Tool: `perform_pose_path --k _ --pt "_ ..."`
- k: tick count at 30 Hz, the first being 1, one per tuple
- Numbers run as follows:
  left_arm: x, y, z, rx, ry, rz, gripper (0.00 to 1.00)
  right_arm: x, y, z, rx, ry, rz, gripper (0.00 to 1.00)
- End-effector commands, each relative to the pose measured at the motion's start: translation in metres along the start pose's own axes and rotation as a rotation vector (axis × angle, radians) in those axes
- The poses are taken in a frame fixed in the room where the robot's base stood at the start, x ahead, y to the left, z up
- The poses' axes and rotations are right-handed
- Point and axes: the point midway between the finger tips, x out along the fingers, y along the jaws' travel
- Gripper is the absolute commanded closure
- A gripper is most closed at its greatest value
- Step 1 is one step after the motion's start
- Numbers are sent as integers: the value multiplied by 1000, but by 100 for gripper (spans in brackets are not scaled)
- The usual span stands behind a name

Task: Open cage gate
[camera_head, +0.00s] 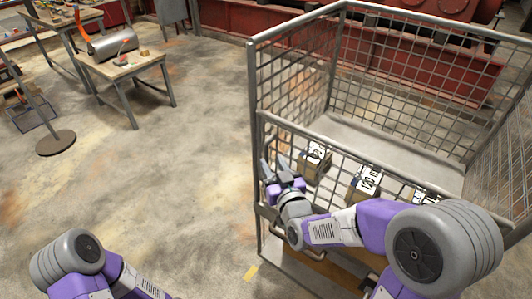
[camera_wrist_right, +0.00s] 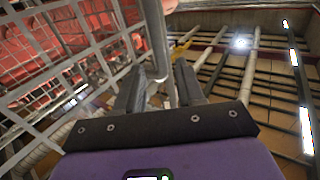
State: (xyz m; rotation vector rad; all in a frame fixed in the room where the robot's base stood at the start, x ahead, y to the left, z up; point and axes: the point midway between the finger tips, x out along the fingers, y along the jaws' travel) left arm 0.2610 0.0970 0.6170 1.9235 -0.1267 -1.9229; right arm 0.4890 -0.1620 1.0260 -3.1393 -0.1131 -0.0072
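The grey wire cage (camera_head: 254,95) stands at the right in the head view. Its front has a low gate with a top rail (camera_head: 340,148), which looks closed; my right arm hides much of it. My right gripper (camera_head: 271,168) is at the cage's front left corner, pointing up beside the post. In the right wrist view its two fingers (camera_wrist_right: 160,88) stand apart, with a grey bar (camera_wrist_right: 157,40) running between or just beyond them. I cannot tell whether they touch it. My left arm shows at the bottom left; its gripper is out of frame.
Labelled boxes (camera_head: 364,184) sit inside the cage along its front. A small table (camera_head: 125,67) and a stand with a round base (camera_head: 56,142) are at the left. Red machinery (camera_head: 225,18) lies behind. The floor (camera_head: 180,170) left of the cage is clear.

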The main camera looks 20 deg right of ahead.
Motion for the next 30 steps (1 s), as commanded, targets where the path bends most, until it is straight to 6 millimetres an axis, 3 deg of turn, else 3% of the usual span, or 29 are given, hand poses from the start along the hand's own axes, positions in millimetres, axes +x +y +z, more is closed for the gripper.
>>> perform_pose_path --k 10,22,30 --pt "6 -2 0 0 0 0 57 50 0 2 -2 -3 -1 62" --pt "6 -2 0 0 0 0 57 58 0 1 0 -4 -1 62" --pt "6 -2 0 0 0 0 57 57 0 1 0 -4 -1 100"
